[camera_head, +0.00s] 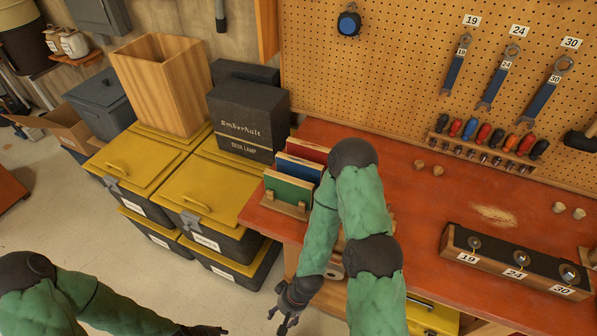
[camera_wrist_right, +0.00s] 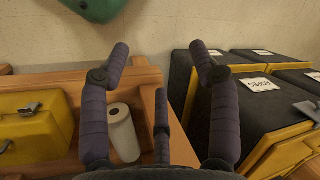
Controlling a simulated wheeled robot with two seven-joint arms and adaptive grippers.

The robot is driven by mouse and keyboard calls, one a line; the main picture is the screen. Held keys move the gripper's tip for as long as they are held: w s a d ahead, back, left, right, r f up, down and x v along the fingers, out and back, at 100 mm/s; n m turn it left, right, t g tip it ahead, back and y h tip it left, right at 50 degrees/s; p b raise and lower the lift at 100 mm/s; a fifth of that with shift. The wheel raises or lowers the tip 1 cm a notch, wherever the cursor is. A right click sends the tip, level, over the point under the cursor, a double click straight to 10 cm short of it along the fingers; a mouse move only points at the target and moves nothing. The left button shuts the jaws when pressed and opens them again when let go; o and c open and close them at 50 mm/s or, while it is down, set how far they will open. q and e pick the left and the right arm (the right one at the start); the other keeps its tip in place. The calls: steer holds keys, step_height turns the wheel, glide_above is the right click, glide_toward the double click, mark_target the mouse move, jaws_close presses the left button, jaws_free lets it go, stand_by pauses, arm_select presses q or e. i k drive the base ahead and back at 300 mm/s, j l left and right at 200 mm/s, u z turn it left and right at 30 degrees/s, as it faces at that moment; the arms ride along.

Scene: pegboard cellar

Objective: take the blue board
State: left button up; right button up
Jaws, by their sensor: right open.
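The blue board (camera_head: 298,167) stands upright in a wooden rack (camera_head: 286,208) at the left end of the red workbench. It is between a green board (camera_head: 288,189) in front and a red board (camera_head: 308,150) behind, and its lower part is hidden. My right gripper (camera_head: 283,318) hangs below and in front of the bench edge, well away from the boards. In the right wrist view its fingers (camera_wrist_right: 160,62) are spread apart with nothing between them. Only a dark tip of my left gripper (camera_head: 208,330) shows at the bottom edge; its opening cannot be seen.
Yellow-lidded bins (camera_head: 205,197) stand left of the bench, with a black desk lamp box (camera_head: 248,118) on top. My right arm crosses the bench beside the rack. Under it, a white roll (camera_wrist_right: 122,132) and yellow case (camera_wrist_right: 35,128) sit on a shelf. A socket block (camera_head: 515,262) is right.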

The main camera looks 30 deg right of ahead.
mark_target(300, 167)
steer(key=i+j+z, duration=0.3)
steer(key=j, duration=0.3)
steer(key=i+j+z, duration=0.1)
steer(key=j, duration=0.25)
steer(key=i+j+z, duration=0.3)
steer(key=j, duration=0.4)
